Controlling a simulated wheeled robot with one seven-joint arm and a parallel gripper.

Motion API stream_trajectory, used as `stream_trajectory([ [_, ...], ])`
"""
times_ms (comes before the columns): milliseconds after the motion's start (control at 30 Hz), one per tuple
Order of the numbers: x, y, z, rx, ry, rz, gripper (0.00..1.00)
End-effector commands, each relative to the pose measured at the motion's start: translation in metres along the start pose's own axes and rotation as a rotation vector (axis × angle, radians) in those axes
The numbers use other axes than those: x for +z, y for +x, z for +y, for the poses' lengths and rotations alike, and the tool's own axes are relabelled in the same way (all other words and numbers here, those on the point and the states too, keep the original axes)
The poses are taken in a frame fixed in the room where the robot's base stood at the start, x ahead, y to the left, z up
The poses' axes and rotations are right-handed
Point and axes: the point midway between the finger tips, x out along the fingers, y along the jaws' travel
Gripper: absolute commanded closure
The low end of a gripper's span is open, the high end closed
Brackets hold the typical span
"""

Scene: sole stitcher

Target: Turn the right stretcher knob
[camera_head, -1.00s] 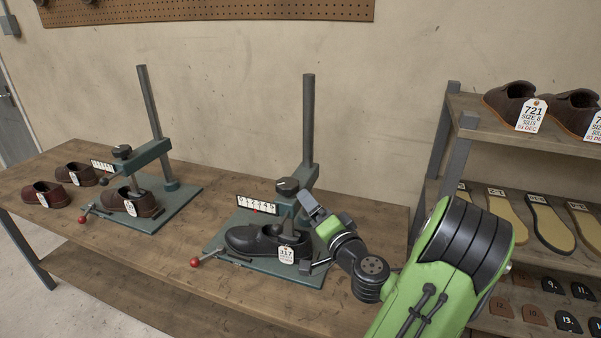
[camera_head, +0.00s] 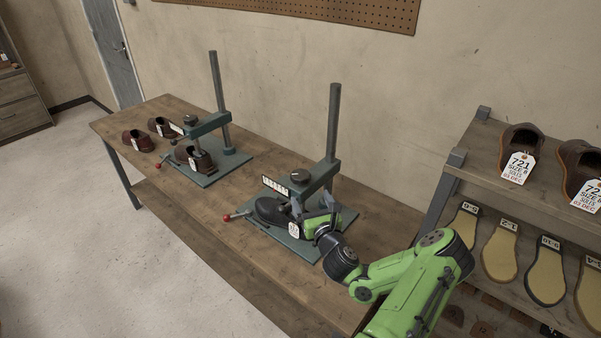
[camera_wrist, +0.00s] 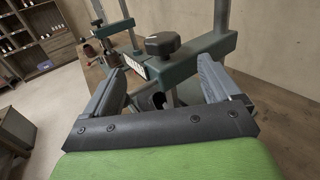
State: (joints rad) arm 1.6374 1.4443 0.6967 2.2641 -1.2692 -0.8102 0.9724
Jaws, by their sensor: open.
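The right stretcher stands on the workbench, with a dark faceted knob (camera_head: 299,177) on top of its green arm (camera_head: 322,172). The knob also shows in the wrist view (camera_wrist: 162,43), beyond my fingers and roughly centred between them. A black shoe (camera_head: 270,211) with a white tag (camera_head: 294,230) sits on the stretcher, partly hidden by my gripper. My gripper (camera_wrist: 162,72) is open and empty. In the head view my gripper (camera_head: 320,217) is at the shoe's right side, lower than the knob and apart from it.
The stretcher's upright post (camera_head: 333,125) rises behind the knob. A red-tipped lever (camera_head: 228,217) sticks out at left. The left stretcher (camera_head: 208,125) with a brown shoe (camera_head: 197,160) stands farther along the workbench (camera_head: 165,108). A shelf (camera_head: 480,150) with shoes and soles is at right.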

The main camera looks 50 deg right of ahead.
Motion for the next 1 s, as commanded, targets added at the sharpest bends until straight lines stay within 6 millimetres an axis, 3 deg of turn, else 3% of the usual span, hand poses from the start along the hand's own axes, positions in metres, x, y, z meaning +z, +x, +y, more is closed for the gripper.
stream_trajectory([
  [300,0.006,0.078,0.000,-0.002,-0.009,-0.003,0.10],
  [500,0.003,0.114,-0.001,-0.001,-0.006,-0.002,0.10],
  [867,0.001,0.123,-0.001,-0.002,-0.002,0.001,0.10],
  [1000,0.001,0.123,-0.001,-0.002,-0.002,0.001,0.30],
])
